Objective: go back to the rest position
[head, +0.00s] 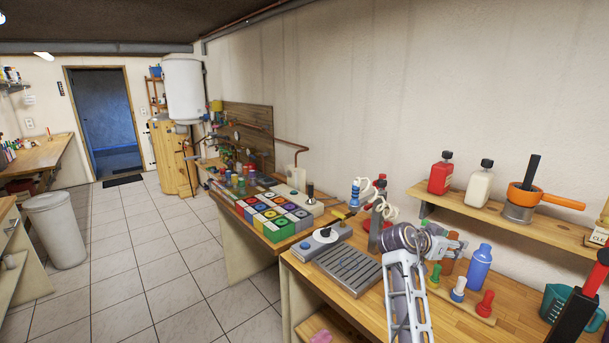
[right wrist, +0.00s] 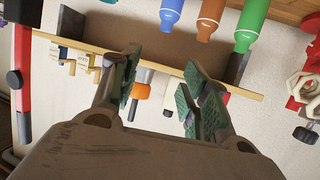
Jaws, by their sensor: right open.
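My right gripper (head: 447,243) is over the wooden workbench (head: 375,318) in the head view, at the end of my pale arm. Its fingers are apart with nothing between them, as the right wrist view (right wrist: 160,92) shows. A blue bottle (head: 479,268) stands just right of and below the gripper in the head view. A brown bottle (head: 447,267) is partly hidden by the gripper. The right wrist view shows blue, brown (right wrist: 210,15) and green (right wrist: 252,24) bottles beyond the fingers. My left gripper does not show.
Colored pegs on a board, a grey grooved tray (head: 347,268) and a teal jug (head: 560,303) crowd the bench.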

